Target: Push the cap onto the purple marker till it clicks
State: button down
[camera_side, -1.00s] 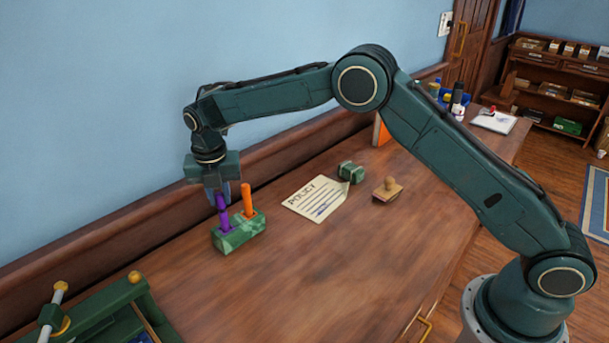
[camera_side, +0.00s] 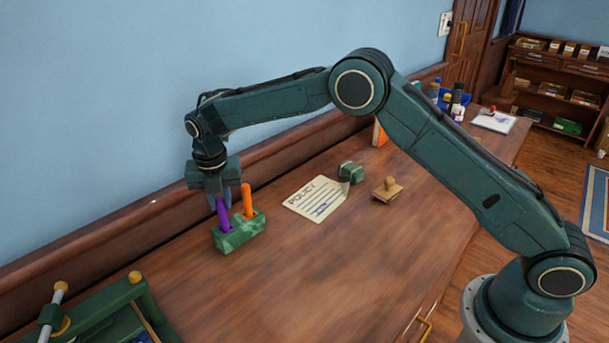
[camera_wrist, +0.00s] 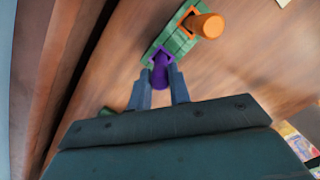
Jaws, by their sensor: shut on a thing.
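The purple marker (camera_side: 223,220) stands upright in a green marbled holder (camera_side: 240,234), beside an orange marker (camera_side: 248,200). In the wrist view the purple piece (camera_wrist: 160,72) sits between my two fingers at the holder's near end. My gripper (camera_side: 219,200) points down over the marker and is shut on its purple top. I cannot tell the cap from the marker's body, as the fingers hide part of it. The orange marker (camera_wrist: 207,25) stands apart from my fingers in the wrist view.
A policy sheet (camera_side: 315,198), a small green block (camera_side: 351,171) and a wooden stamp (camera_side: 387,189) lie to the right. A green press-like frame (camera_side: 110,310) is at the lower left. The desk in front of the holder is clear.

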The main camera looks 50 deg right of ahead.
jog(key=c, duration=0.7)
grip_release()
jog(key=shift+c, duration=0.2)
jog(key=shift+r, duration=0.1)
jog(key=shift+r, duration=3.4)
jog(key=shift+r, duration=0.1)
